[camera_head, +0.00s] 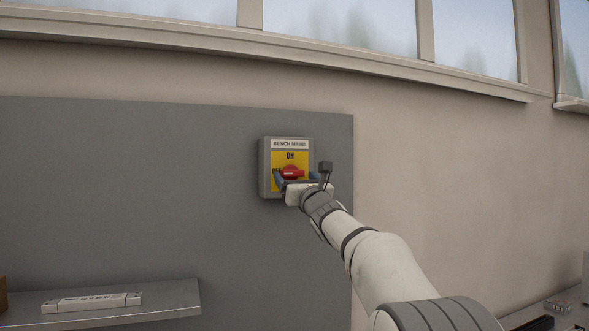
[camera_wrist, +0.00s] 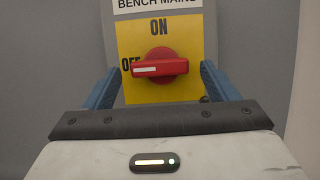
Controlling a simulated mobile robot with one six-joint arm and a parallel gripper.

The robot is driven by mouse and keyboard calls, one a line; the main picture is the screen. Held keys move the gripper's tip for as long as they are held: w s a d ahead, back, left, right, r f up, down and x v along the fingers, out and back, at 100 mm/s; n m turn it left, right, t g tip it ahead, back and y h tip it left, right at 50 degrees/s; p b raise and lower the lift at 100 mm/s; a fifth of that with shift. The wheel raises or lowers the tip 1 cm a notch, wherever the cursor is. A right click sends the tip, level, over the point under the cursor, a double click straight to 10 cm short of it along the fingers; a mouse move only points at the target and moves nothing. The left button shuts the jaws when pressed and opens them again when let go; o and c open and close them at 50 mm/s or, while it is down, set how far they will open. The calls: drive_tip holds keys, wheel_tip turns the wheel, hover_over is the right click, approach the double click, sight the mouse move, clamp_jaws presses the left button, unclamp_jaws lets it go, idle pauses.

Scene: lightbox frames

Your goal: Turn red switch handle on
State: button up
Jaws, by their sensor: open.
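The red switch handle (camera_wrist: 159,67) sits on a yellow plate (camera_wrist: 182,43) marked ON at the top and OFF at the left. The handle lies level, with its white mark pointing left to OFF. In the head view the red handle (camera_head: 292,172) shows on the grey switch box (camera_head: 265,170) labelled BENCH MAINS. My gripper (camera_wrist: 159,78) is open in front of the box, its blue fingers to the left and right of the handle, with gaps to both. In the head view my gripper (camera_head: 296,180) hides the lower part of the box.
The box is mounted on a grey wall panel (camera_head: 130,180). A shelf (camera_head: 170,298) with a white power strip (camera_head: 92,302) is at the lower left. A bench with small items is at the lower right. The panel around the box is clear.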

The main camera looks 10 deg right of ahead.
drive_tip(key=shift+x, duration=0.85)
drive_tip(key=shift+c, duration=0.3)
drive_tip(key=c, duration=0.9)
